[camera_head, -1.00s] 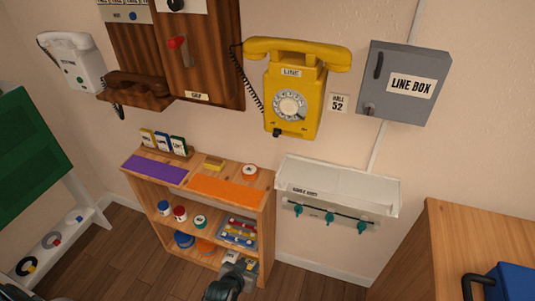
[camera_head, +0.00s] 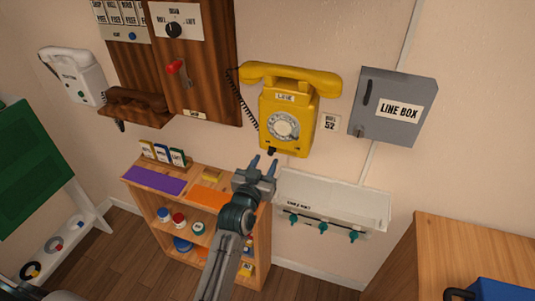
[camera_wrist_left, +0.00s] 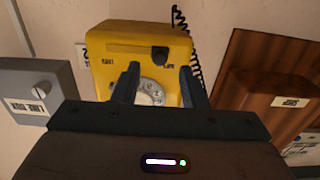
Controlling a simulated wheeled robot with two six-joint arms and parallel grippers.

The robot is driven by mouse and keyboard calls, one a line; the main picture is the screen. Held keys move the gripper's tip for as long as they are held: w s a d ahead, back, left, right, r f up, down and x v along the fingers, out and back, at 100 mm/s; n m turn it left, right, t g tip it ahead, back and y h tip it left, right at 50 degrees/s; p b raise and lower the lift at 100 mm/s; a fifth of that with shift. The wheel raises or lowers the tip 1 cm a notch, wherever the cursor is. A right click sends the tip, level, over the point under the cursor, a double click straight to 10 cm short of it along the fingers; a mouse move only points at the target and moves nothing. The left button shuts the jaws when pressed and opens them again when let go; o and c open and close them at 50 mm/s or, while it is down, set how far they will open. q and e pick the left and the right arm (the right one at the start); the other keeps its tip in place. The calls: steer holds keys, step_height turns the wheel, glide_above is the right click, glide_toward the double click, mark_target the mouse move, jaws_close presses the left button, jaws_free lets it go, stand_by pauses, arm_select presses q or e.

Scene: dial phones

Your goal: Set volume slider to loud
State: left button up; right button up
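The yellow dial phone (camera_head: 289,105) hangs on the wall; it also shows upside down in the left wrist view (camera_wrist_left: 107,65). A black slider knob (camera_head: 271,151) sits on its lower edge, at the left end in the head view. In the wrist view the knob (camera_wrist_left: 159,56) is near the right one of two small labels, which are too small to read surely. My left gripper (camera_head: 264,163) is open and empty just below the knob. In the wrist view its fingertips (camera_wrist_left: 159,68) are spread with the knob between them in the picture; contact cannot be told.
A white wall tray (camera_head: 340,195) with teal knobs is right of my left gripper. A wooden shelf (camera_head: 140,179) stands below. A grey line box (camera_head: 375,128) hangs right of the phone, a brown wooden panel (camera_head: 215,60) left. A wooden cabinet (camera_head: 470,240) is at lower right.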

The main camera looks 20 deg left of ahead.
mark_target(270, 154)
arm_select(q)
steer(key=shift+w, duration=1.5)
steer(key=shift+c, duration=0.5)
jaws_close()
steer(key=shift+p, duration=0.3)
